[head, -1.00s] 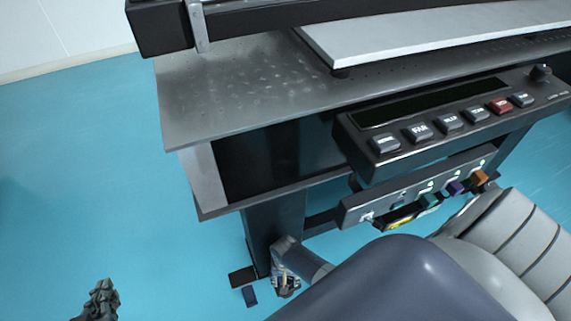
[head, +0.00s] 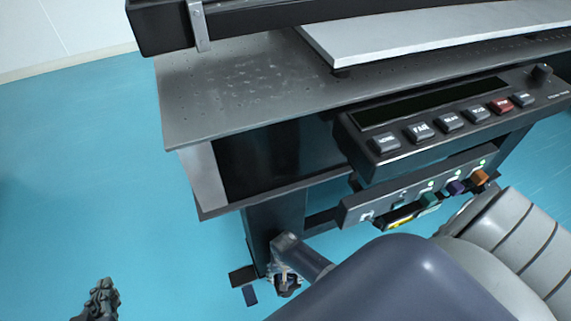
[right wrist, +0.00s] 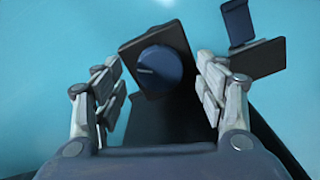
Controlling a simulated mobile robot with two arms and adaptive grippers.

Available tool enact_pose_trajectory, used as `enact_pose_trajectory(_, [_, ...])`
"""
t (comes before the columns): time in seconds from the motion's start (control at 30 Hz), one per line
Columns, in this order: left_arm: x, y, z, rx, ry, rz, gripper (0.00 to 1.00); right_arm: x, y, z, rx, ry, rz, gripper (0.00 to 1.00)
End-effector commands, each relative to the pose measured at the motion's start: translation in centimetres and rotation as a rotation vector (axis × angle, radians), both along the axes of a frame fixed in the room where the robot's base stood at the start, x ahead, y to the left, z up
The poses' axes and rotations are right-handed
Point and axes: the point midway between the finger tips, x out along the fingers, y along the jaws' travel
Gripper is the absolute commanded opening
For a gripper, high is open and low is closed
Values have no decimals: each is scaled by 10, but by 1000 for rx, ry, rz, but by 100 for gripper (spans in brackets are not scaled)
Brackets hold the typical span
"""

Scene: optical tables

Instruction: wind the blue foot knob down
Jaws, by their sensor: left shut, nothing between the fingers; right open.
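The blue foot knob (right wrist: 158,70) is round with a pale line on its face and sits on a dark foot plate (right wrist: 133,52). My right gripper (right wrist: 160,82) is open, its fingers to the left and right of the knob with gaps. In the head view my right gripper (head: 285,283) is low at the table leg, partly behind my own arm; the knob cannot be made out there. My left gripper (head: 100,300) is shut and empty over the floor at the lower left, away from the table.
A second dark foot plate (right wrist: 255,58) with a blue pad (right wrist: 238,22) lies beyond my right fingers. The table leg (head: 272,235), lower shelf edge (head: 260,199) and control panel (head: 440,120) stand close to my right arm. The blue floor at left is clear.

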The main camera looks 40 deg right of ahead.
Motion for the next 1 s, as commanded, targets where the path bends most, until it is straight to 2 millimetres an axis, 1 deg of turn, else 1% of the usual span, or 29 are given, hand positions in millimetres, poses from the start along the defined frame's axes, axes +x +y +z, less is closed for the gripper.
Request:
enact_pose_trajectory(0.4, [0,0,0,0,0,0,0,1,0,61,0,-4,0,66])
enact_pose_trajectory(0.6, [0,0,0,0,0,0,0,0,0,86,0,-2,-1,66])
enact_pose_trajectory(0.8, [0,0,0,0,0,0,0,0,0,98,0,0,-1,66])
enact_pose_trajectory(1.0, [0,0,0,0,0,0,0,-1,0,99,0,0,0,66])
